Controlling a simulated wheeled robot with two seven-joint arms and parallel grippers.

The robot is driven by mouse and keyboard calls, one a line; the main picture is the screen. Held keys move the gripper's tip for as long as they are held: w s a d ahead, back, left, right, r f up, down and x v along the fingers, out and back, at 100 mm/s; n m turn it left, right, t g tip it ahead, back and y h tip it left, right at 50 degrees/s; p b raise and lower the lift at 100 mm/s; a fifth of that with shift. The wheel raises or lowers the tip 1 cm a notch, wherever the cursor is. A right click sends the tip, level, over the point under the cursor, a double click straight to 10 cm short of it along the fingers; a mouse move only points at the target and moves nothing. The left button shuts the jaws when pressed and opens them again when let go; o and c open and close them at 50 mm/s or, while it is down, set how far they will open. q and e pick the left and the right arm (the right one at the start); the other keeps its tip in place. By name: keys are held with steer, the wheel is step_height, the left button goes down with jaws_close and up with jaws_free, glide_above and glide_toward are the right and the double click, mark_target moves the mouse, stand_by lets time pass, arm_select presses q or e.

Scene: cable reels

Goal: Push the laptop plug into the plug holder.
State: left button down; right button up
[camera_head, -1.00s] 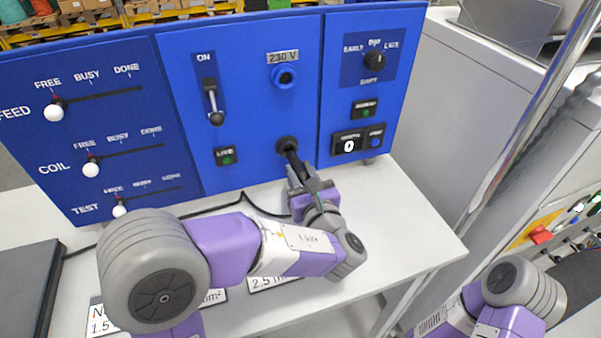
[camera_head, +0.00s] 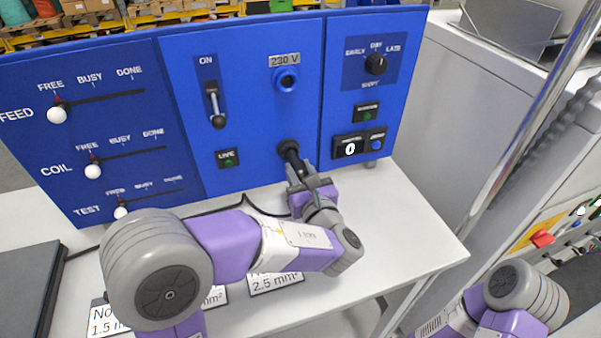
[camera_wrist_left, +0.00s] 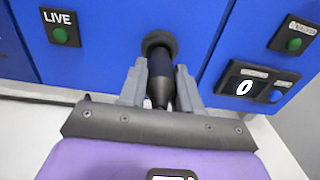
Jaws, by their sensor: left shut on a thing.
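The black laptop plug (camera_head: 293,157) is between the fingers of my left gripper (camera_head: 302,180), which is shut on it. The plug also shows in the left wrist view (camera_wrist_left: 160,82), between the two grey fingers (camera_wrist_left: 160,92). The plug's front end meets the round black plug holder (camera_head: 287,147) low on the blue panel. The holder shows in the left wrist view (camera_wrist_left: 160,42) straight ahead of the plug. How deep the plug sits in it cannot be told. My right arm shows at the lower right; its gripper is out of the picture.
The blue panel (camera_head: 240,120) carries a lever (camera_head: 215,108), a 230 V socket (camera_head: 286,79), a green LIVE button (camera_head: 228,160) and a counter (camera_head: 349,148) reading 0. A dark laptop (camera_head: 28,290) lies at the left. The white table is clear at the right.

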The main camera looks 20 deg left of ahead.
arm_select(q)
steer(key=shift+x, duration=0.8)
steer(key=c, duration=0.7)
jaws_free()
steer(key=shift+s, duration=0.1)
